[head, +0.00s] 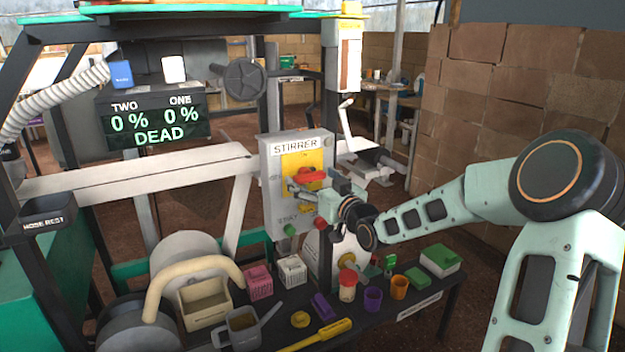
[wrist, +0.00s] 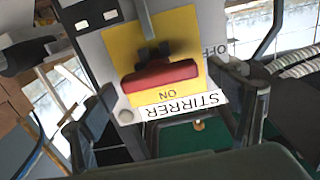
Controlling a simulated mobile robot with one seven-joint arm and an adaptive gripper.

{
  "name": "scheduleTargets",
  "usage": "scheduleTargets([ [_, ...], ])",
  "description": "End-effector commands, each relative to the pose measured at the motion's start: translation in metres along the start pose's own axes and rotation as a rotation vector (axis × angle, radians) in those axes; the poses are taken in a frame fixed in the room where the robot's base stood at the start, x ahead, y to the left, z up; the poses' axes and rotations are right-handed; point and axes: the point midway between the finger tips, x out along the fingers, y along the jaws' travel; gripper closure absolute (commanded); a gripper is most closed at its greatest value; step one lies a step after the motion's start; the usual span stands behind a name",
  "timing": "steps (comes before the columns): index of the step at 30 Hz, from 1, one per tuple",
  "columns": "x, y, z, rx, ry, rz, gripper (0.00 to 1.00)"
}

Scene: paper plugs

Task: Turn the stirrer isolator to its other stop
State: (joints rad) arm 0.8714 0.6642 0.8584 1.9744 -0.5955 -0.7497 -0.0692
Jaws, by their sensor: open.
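The stirrer isolator is a red bar handle (head: 311,174) on a yellow plate (head: 301,159), on the front of a grey box (head: 271,150) marked STIRRER. The wrist view shows it upside down: the red handle (wrist: 160,77) lies roughly level across the yellow plate. The word ON is just below it and OFF is off to the right; which mark it points to I cannot tell. My gripper (head: 304,188) is in front of the box, at the handle. Its fingers (wrist: 168,112) are open, one on each side of the handle, with visible gaps.
A hanging display (head: 155,120) reads TWO 0 %, ONE 0 % and DEAD. Green (head: 291,230) and red (head: 320,222) buttons sit low on the box. Below, a dark bench (head: 395,318) holds baskets, cups and tools. A brick wall (head: 500,80) stands at right.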

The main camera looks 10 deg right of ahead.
Motion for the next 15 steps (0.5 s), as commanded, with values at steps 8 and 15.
scheduleTargets([
  [8,-0.0004,0.0002,-0.0001,0.0,0.0,0.0,0.39],
  [15,-0.0004,0.0003,-0.0002,0.001,0.0,0.0,0.59],
])
